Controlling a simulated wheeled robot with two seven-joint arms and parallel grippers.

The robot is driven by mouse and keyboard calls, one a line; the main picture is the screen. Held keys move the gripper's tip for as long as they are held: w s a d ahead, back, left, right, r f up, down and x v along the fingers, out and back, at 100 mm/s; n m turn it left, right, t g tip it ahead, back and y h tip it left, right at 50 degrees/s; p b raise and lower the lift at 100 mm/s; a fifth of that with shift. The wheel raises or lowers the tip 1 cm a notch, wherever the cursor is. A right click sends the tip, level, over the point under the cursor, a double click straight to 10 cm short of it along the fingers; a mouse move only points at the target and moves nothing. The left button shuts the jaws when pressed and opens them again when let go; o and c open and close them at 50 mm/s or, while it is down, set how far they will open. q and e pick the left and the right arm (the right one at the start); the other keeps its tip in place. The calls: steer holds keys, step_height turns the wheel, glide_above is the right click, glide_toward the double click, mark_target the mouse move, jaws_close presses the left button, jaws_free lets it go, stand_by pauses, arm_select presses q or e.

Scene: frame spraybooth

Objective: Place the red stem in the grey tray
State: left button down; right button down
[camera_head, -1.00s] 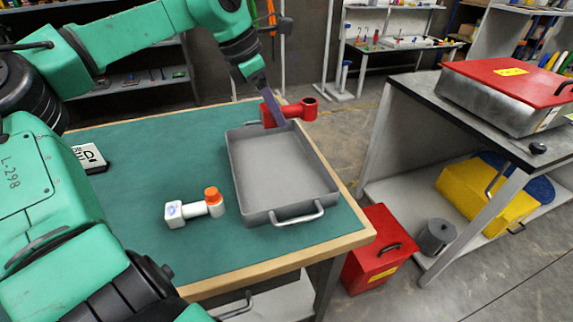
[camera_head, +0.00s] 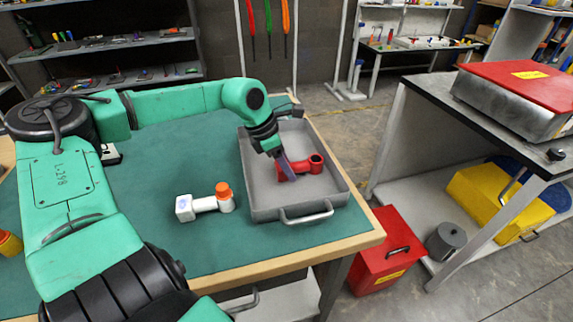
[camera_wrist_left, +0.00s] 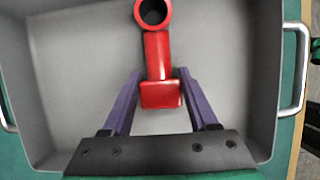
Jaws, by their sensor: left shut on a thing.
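The red stem (camera_head: 301,167) is inside the grey tray (camera_head: 316,200), within its walls, towards the tray's middle. I cannot tell whether it touches the tray floor. My left gripper (camera_head: 284,169) reaches down into the tray and is shut on one end of the stem. In the left wrist view the two purple fingers of the gripper (camera_wrist_left: 160,92) are at either side of the stem's block end, and the stem's ring end (camera_wrist_left: 153,13) points away from them. The tray (camera_wrist_left: 60,70) fills most of that view. My right gripper is not in view.
A grey-topped bench (camera_head: 440,95) stands further right.

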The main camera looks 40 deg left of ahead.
arm_select(q)
steer(key=shift+c, duration=0.8)
jaws_free()
steer(key=shift+r+p, duration=0.25)
steer(key=shift+p, duration=0.05)
steer(key=shift+a+r, duration=0.1)
steer(key=shift+r, duration=0.2)
steer(key=b+v, duration=0.1)
steer(key=v, duration=1)
steer(key=shift+s, duration=0.1)
